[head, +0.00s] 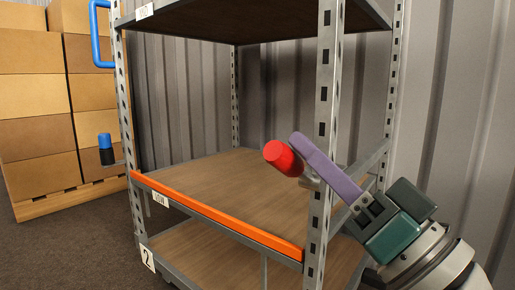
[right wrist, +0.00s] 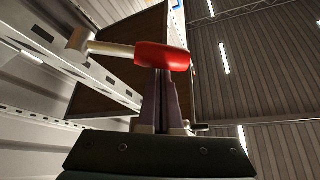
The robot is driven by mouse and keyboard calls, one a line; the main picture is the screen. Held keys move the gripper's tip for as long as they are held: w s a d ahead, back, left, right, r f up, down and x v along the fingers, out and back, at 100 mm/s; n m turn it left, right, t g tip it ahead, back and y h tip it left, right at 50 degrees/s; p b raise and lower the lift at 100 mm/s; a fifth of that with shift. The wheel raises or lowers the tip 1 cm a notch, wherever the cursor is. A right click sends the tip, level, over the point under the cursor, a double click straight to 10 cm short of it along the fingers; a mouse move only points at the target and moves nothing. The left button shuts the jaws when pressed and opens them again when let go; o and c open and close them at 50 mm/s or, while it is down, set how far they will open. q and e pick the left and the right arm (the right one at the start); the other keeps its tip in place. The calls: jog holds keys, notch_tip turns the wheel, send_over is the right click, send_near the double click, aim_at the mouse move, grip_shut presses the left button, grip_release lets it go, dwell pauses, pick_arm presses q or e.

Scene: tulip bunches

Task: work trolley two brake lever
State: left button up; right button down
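Trolley two is a grey metal-frame trolley with wooden shelves, marked by a white "2" plate (head: 148,258) at its lower left. A lever with a red grip (head: 277,157) sits at its right front post; its grip (right wrist: 162,57) and pale shaft (right wrist: 108,48) cross the right wrist view. My right gripper (head: 306,145) has purple fingers close together, with no thing seen between them. The fingers lie right beside the red grip, which hides their tips in the right wrist view; contact cannot be told. My left gripper is not in view.
An orange bar (head: 215,217) runs along the middle shelf's front edge. A blue-and-black knob (head: 106,149) and a blue handle (head: 96,35) are at the left post. Cardboard boxes (head: 38,110) stand on a pallet at left. A corrugated wall is close behind.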

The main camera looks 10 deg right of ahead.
aim_at(287, 174)
jog(key=shift+f, duration=0.25)
jog(key=f+n+y+b, duration=0.1)
jog(key=n, duration=0.1)
jog(key=a+f+n+y+b, duration=0.1)
jog(key=n, duration=0.1)
jog(key=s+f+n+g+y+b, duration=0.1)
jog(key=n+y, duration=0.1)
jog(key=shift+a, duration=0.15)
notch_tip(287, 174, down, 6)
jog(key=n+g+y+b, duration=0.6)
jog(key=n+g+b, duration=0.1)
jog(key=n, duration=0.8)
jog(key=shift+f+n+g, duration=0.25)
jog(key=shift+n+g, duration=0.05)
jog(key=shift+g, duration=0.3)
